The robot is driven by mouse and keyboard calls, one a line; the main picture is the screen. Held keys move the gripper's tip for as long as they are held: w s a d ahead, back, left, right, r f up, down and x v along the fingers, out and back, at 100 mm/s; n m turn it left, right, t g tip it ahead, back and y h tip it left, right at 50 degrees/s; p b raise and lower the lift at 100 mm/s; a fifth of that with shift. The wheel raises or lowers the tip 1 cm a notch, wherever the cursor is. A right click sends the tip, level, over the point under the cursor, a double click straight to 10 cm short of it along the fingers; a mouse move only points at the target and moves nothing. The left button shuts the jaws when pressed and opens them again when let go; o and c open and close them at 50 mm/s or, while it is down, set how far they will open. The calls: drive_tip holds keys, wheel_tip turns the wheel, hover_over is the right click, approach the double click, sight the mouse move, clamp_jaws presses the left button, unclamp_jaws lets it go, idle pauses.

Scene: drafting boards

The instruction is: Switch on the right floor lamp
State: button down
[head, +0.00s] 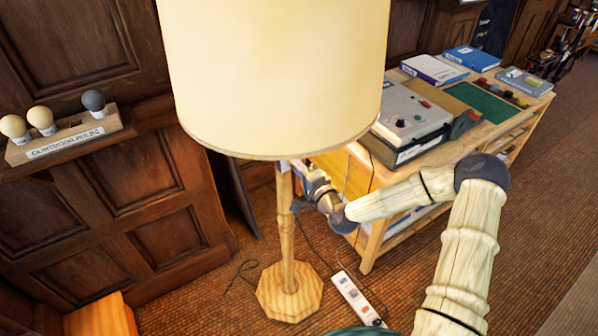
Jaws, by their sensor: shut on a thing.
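A floor lamp (275,75) with a large cream shade stands in the middle of the head view. Its light wooden pole (287,235) rises from an octagonal wooden base (290,291) on the floor. My gripper (287,168) is at the upper pole, just below the shade's rim, reaching in from the right. It is shut on a part of the lamp there; the shade and the gripper itself hide exactly which part. The shade looks evenly pale, and I cannot tell whether the bulb is lit. Only this one floor lamp is in view.
A wooden cabinet (366,241) close on the right bears a grey device (412,115), books and a green mat (478,103). A white power strip (356,299) and dark cables lie on the floor by the base. Floor at right is clear.

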drive_tip(key=shift+w+m, duration=0.1)
drive_tip(key=shift+m, duration=0.6)
drive_tip(key=c, duration=1.5)
unclamp_jaws()
drive_tip(key=p+v, duration=0.4)
drive_tip(key=v, duration=1.3)
drive_tip(key=shift+d, duration=0.2)
